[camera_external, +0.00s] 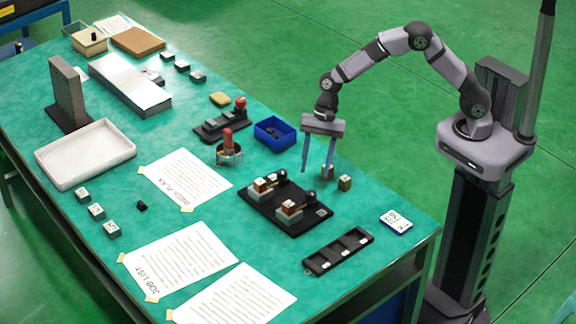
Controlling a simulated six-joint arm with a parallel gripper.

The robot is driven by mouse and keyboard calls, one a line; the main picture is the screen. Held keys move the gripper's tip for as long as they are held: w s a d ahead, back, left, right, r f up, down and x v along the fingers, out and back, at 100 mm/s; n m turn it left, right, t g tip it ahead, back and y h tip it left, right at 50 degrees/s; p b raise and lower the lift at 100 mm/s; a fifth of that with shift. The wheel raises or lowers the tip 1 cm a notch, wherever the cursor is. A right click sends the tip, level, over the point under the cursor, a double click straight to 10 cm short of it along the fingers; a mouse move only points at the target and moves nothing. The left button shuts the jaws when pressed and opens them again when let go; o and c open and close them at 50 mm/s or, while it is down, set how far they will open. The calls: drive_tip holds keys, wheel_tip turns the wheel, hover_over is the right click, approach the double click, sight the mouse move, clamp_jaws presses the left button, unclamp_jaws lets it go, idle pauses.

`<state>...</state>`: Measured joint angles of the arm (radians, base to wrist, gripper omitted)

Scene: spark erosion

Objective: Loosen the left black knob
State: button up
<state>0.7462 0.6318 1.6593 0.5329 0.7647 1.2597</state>
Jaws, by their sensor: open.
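A dark fixture plate (262,205) lies on the green table and carries two small clamps, each with a pale-topped brown block. One black knob (281,176) stands at the further-left clamp in the picture. A second black knob (311,196) stands at the clamp nearer the front. My gripper (317,168) is open, pointing down, with its two fingers apart and nothing visible between them. It appears behind and to the right of the left knob, apart from it. Its right fingertip overlaps a small brown block (327,173) in the picture; I cannot tell whether they touch.
Another small block (344,183) stands right of the fixture. A blue bin (275,133) and a red-handled tool in a holder (229,152) stand behind. A black slotted tray (338,251) lies in front. Papers (185,180) lie to the left.

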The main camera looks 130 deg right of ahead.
sight(311, 192)
drive_tip(key=m, duration=0.3)
drive_tip(key=shift+a+m, duration=0.1)
drive_tip(key=shift+m, duration=0.3)
drive_tip(key=shift+p+x, duration=0.9)
drive_tip(key=shift+x, duration=2.75)
drive_tip(key=shift+c, duration=0.7)
drive_tip(key=c, duration=0.9)
